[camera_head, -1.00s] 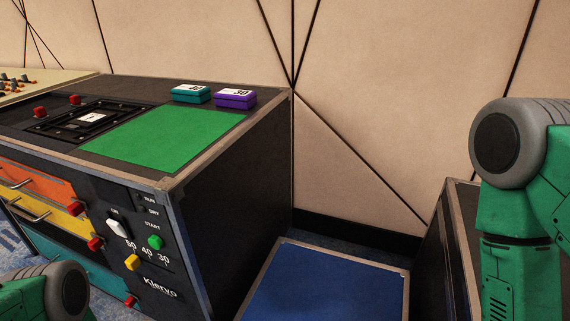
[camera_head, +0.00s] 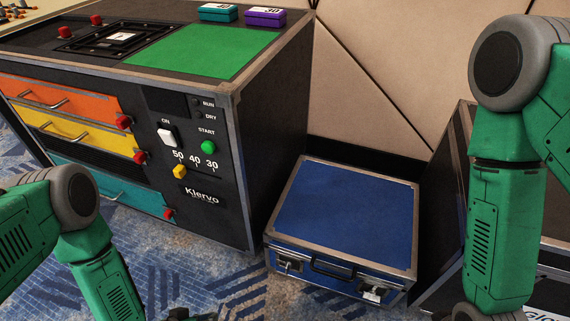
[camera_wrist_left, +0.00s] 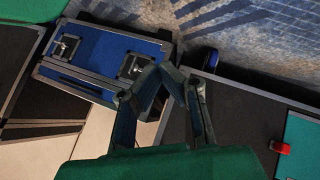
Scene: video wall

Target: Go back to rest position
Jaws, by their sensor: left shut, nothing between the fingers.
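My left arm enters the head view from the left, and a small dark part of my left gripper (camera_head: 190,315) shows at the bottom edge. In the left wrist view, the left gripper (camera_wrist_left: 162,72) has its fingertips together with nothing between them. It is apart from the machine and the case. My right arm (camera_head: 500,220) hangs down along the right side of the head view. The right gripper is below the frame and hidden.
A black machine (camera_head: 270,150) with orange, yellow and teal drawers stands at left. Teal (camera_head: 218,13) and purple (camera_head: 265,17) boxes sit on top, behind a green mat (camera_head: 200,52). A closed blue case (camera_head: 345,210) lies on the floor. A dark case (camera_head: 440,270) stands at right.

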